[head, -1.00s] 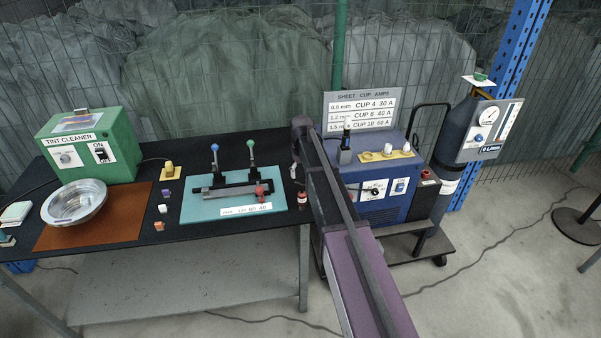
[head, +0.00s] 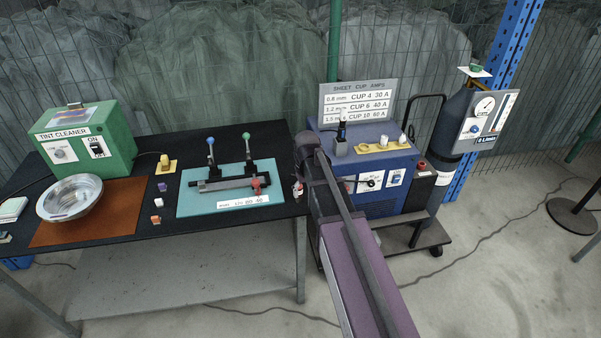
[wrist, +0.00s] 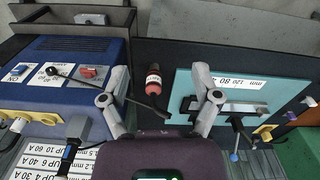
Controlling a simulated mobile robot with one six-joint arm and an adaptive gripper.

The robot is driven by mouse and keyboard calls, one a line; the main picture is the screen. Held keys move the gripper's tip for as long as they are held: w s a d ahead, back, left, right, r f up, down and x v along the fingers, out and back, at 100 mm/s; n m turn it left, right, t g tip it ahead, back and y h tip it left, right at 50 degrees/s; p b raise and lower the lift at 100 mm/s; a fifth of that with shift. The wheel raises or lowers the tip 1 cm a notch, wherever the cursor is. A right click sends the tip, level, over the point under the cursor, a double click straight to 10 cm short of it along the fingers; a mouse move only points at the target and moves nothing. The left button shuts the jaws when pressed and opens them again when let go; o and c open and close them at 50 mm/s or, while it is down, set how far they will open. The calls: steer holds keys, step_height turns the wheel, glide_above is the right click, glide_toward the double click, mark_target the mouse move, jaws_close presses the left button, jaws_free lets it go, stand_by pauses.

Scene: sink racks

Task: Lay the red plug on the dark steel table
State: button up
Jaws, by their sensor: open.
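A small red plug (wrist: 153,76) with a pale label and a dark end is over the dark steel table (wrist: 157,52), beside the teal board. In the head view the plug (head: 298,190) shows at the table's right end, partly hidden by my gripper. I cannot tell whether it stands or lies. My gripper (wrist: 160,88) is open, with one finger on each side of the plug in the wrist view and no visible contact. In the head view my gripper (head: 297,172) is low over that table end (head: 240,137).
A teal board (head: 190,206) with levers and a red clamp part (head: 257,184) is close left of the plug. A blue machine (head: 380,165) stands close right. A green tint cleaner (head: 95,140), metal bowl (head: 72,197) and small blocks occupy the left side.

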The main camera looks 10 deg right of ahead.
steer(key=s+m, duration=0.1)
steer(key=s, duration=1.4)
steer(key=shift+s+m, duration=0.3)
steer(key=shift+s, duration=0.05)
steer(key=shift+a+f, duration=0.1)
steer(key=shift+f+b, duration=0.45)
steer(key=shift+b, duration=0.1)
steer(key=shift+r, duration=0.1)
steer(key=c, duration=0.3)
